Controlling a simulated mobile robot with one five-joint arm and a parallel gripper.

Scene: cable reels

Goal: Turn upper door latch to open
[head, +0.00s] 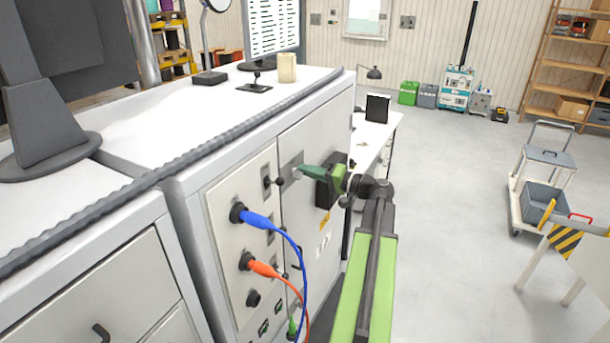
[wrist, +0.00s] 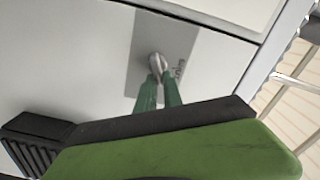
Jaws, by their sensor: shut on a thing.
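The upper door latch (wrist: 157,62) is a small metal knob on a grey plate (wrist: 180,38) on the white cabinet door. My gripper (wrist: 158,78) has green fingers, and their tips are closed on the latch in the wrist view. In the head view my gripper (head: 300,170) reaches from the right to the upper part of the door (head: 312,125), and its fingertips hide most of the latch there. The door sits flush with the cabinet front.
Left of the door, a panel carries a blue plug (head: 256,219) and an orange plug (head: 262,268) with hanging cables. A white worktop (head: 190,105) lies above. A grey cart (head: 545,200) stands at the right, with open floor (head: 450,170) between.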

